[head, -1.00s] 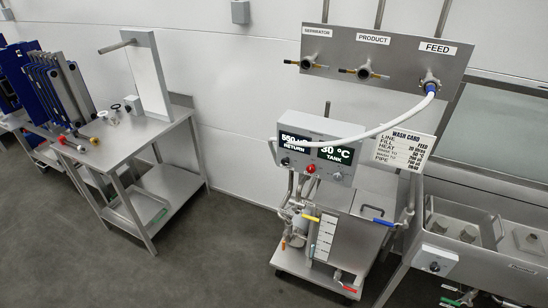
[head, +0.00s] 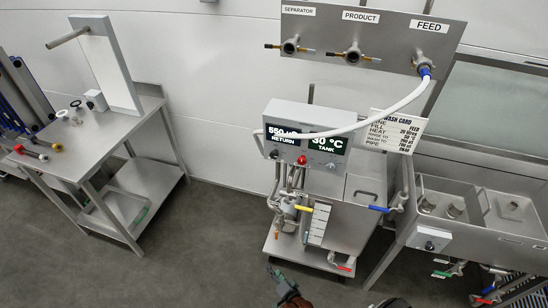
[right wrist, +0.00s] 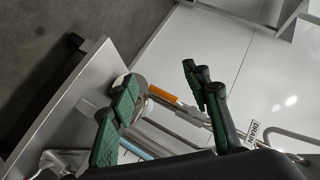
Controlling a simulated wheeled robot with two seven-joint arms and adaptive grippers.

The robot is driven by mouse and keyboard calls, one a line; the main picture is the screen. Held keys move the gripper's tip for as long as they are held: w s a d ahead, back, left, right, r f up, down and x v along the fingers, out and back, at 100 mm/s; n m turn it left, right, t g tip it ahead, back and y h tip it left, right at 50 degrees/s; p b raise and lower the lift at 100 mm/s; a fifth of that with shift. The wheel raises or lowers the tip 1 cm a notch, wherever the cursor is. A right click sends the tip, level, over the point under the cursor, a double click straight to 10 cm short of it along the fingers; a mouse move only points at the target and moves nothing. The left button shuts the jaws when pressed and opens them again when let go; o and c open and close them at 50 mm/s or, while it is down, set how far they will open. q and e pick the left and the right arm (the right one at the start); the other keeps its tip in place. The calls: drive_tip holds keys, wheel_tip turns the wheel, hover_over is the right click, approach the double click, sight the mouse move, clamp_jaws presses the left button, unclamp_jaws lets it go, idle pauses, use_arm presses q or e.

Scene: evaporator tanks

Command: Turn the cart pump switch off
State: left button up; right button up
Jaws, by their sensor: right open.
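The wheeled cart (head: 352,220) stands right of centre in the head view, with a grey control box (head: 288,117) on top. The box has two displays, one reading 30 °C TANK. Its front carries a red button or lamp (head: 302,160), a small dark knob (head: 273,154) at left and another knob (head: 331,166) at right. I cannot read which is the pump switch or its position. My right gripper (head: 284,284) is low in front of the cart, well below the box. In the right wrist view its green-padded fingers (right wrist: 163,105) are apart and empty. My left gripper is not in view.
A white hose (head: 385,113) arches from the FEED port across the box's front. Yellow (head: 303,208), blue (head: 379,209) and red (head: 343,268) valve handles stick out on the cart. A steel table (head: 110,150) stands left. Open floor (head: 205,245) lies between table and cart.

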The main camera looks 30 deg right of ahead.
drive_tip(key=w+d+r+m+t+h+p, duration=0.1)
drive_tip(key=w+r+m+t+h, duration=0.1)
drive_tip(key=w+r+m, duration=0.6)
drive_tip(key=w+d+r+m+t+h, duration=0.15)
drive_tip(key=w+r, duration=0.25)
drive_tip(key=r, duration=0.7)
drive_tip(key=m+g+h+p, duration=0.35)
drive_tip(key=m+h, duration=0.65)
drive_tip(key=m, duration=1.4)
approach(274, 157)
drive_tip(key=w, duration=0.1)
drive_tip(key=shift+g+y, duration=0.35)
drive_tip(key=shift+g, duration=0.15)
drive_tip(key=x, duration=0.4)
drive_tip(key=r+x, duration=0.1)
drive_tip(key=x, duration=0.2)
drive_tip(key=shift+s+d+r, duration=0.1)
drive_tip(key=shift+s+d, duration=0.05)
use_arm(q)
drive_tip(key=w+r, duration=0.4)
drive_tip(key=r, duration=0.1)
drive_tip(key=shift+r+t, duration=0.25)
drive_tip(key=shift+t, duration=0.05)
use_arm(e)
drive_tip(key=shift+w+d, duration=0.4)
drive_tip(key=shift+d, duration=0.1)
drive_tip(key=shift+c, duration=0.4)
drive_tip(key=c, duration=1.1)
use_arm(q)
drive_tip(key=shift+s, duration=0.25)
